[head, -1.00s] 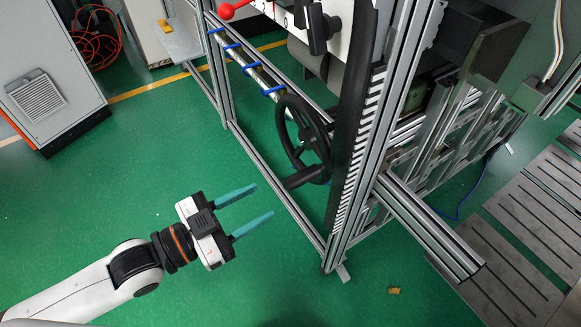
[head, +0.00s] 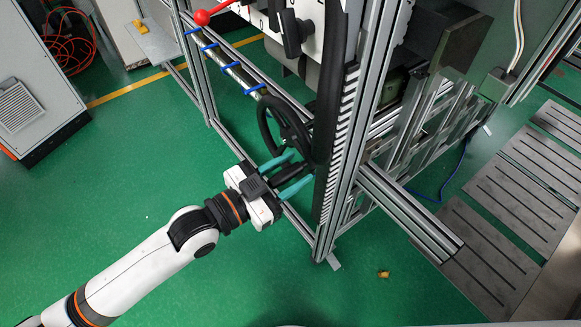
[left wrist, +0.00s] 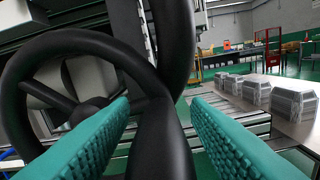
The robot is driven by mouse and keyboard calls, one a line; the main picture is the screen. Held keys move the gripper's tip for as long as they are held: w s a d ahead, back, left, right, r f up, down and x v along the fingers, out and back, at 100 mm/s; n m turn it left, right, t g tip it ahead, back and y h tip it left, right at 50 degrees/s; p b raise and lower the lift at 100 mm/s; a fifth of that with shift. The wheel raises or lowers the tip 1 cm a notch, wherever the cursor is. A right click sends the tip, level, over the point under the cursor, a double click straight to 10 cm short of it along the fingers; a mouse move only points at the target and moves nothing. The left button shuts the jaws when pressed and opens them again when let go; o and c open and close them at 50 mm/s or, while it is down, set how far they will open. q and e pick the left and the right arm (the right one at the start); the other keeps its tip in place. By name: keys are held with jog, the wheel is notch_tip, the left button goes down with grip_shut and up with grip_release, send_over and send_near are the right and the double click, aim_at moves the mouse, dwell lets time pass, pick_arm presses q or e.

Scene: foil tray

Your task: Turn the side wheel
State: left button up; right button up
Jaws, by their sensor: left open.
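The black side wheel (head: 264,128) is mounted on the side of the metal frame, with spokes and a dark handle (head: 288,172) sticking out toward me. My left gripper (head: 292,174) is open, and its two teal fingers reach to either side of the handle in the head view. In the left wrist view the wheel's rim (left wrist: 105,42) is close, and the handle (left wrist: 162,140) stands between the open fingers (left wrist: 160,120). I cannot tell whether either finger touches it. My right gripper is not in view.
An aluminium frame post (head: 350,130) stands just right of the wheel, and a lower rail runs below. A red ball knob (head: 201,17) is above. A grey cabinet (head: 35,95) is at the left. The green floor (head: 110,190) around my left arm is clear.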

pick_arm(q)
jog(key=shift+d, duration=0.1)
grip_shut()
dwell(0.3)
